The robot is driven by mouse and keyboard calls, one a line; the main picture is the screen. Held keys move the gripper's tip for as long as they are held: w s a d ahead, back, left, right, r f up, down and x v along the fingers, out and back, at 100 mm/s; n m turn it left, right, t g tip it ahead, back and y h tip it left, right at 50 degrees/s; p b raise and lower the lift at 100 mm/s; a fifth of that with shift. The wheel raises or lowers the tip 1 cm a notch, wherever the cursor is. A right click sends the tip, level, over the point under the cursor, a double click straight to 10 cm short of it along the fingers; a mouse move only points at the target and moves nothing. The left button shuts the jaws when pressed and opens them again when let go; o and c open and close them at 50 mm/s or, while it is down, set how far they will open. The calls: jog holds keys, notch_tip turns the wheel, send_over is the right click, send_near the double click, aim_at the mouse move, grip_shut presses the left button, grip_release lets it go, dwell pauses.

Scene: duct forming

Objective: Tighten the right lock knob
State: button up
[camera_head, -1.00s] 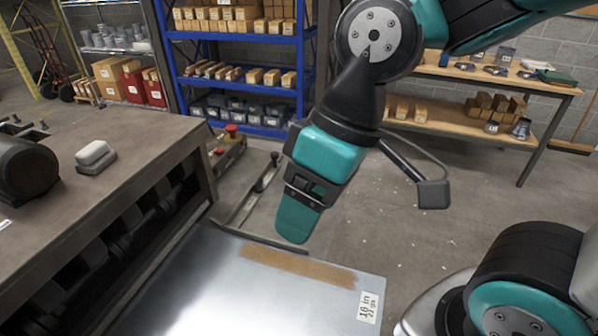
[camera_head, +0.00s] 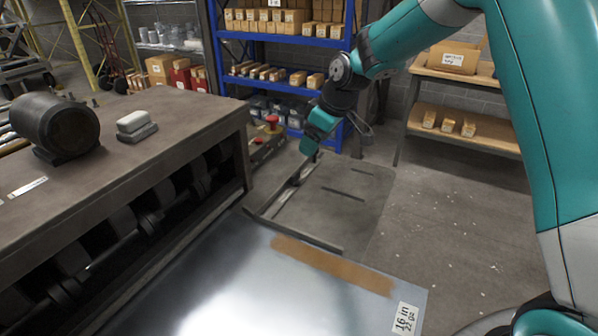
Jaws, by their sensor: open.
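My gripper (camera_head: 311,148) reaches down over the flat grey bed of a machine beyond the sheet. Its teal fingertips are at or just above a dark upright handle (camera_head: 296,180) on a rail of that bed; I cannot tell whether they touch. My gripper is open, and nothing shows held in it. The handle's top is hidden by the gripper, and I cannot tell for certain that it is the right lock knob. A red knob (camera_head: 272,119) stands on a box behind the bed, to the left of my gripper.
A shiny metal sheet (camera_head: 220,285) with a brown strip and a "16 in" label lies in front. A heavy workbench (camera_head: 185,160) with rollers beneath stands at left. A blue shelf (camera_head: 213,60) and a wooden shelf (camera_head: 480,140) stand behind.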

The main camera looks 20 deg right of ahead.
aim_at(297, 174)
jog(key=p+x, duration=0.2)
jog(key=x, duration=1)
jog(key=shift+c, duration=0.4)
jog(key=c, duration=0.8)
jog(key=shift+s+a+f+m+h+b, duration=0.1)
jog(key=shift+m+h+b, duration=0.2)
jog(key=shift+m+b, duration=0.45)
jog(key=shift+c, duration=0.2)
jog(key=shift+m+t, duration=0.4)
jog(key=shift+m, duration=0.35)
